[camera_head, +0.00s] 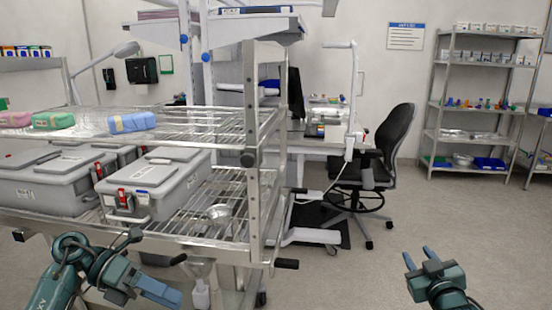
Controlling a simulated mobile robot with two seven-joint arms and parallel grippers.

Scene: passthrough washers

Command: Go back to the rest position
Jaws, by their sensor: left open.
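My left gripper (165,289) is at the lower left, in front of the metal rack (252,150). It is open, and I see nothing held in it. My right gripper (419,256) is at the lower right, over bare floor and clear of the rack. Its two blue fingers point up and stand apart, with nothing between them. Both arms come in from the bottom of the view, and most of their links are out of frame.
Grey lidded cases (160,185) and a metal bowl (219,212) sit on the rack's lower shelf. Wrapped packs (132,123) lie on the upper shelf. A black chair (392,145) and a shelving unit (437,105) stand farther back. Floor at right is clear.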

